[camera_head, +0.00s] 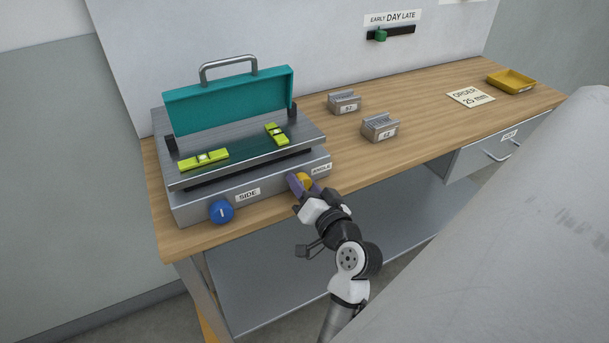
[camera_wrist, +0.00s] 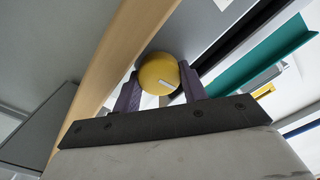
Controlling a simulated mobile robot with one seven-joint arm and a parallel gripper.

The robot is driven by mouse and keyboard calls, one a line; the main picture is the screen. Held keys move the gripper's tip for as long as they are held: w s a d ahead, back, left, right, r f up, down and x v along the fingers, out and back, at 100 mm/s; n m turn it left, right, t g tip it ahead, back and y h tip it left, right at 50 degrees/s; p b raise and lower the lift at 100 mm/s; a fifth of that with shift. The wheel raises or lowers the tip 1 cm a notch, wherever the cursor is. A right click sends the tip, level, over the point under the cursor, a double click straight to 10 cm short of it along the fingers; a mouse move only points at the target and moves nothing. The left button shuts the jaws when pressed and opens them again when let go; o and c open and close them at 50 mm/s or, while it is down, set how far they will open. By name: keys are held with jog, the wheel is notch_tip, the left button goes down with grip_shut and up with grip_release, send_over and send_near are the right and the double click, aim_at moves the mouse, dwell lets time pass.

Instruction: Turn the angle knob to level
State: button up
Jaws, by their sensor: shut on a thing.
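The angle knob (camera_head: 304,181) is yellow and sits on the front right of the grey machine, beside the "ANGLE" label (camera_head: 321,169). My gripper (camera_head: 300,186) is shut on it, partly hiding it in the head view. In the wrist view the round yellow knob (camera_wrist: 158,75) sits between my two purple fingers (camera_wrist: 158,92), and its white mark is tilted. The machine's top plate (camera_head: 230,160) carries two yellow-green spirit levels, one at left (camera_head: 204,159) and one at right (camera_head: 276,133). Their bubbles are too small to read.
A blue knob (camera_head: 221,211) by the "SIDE" label (camera_head: 247,195) is on the machine's front left. A teal lid (camera_head: 228,100) stands raised behind the levels. Two grey blocks (camera_head: 344,102) (camera_head: 380,126), an order card (camera_head: 470,97) and a yellow tray (camera_head: 511,81) lie on the wooden bench (camera_head: 430,110).

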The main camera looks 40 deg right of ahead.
jog(key=o, duration=1)
jog(key=shift+f, duration=0.1)
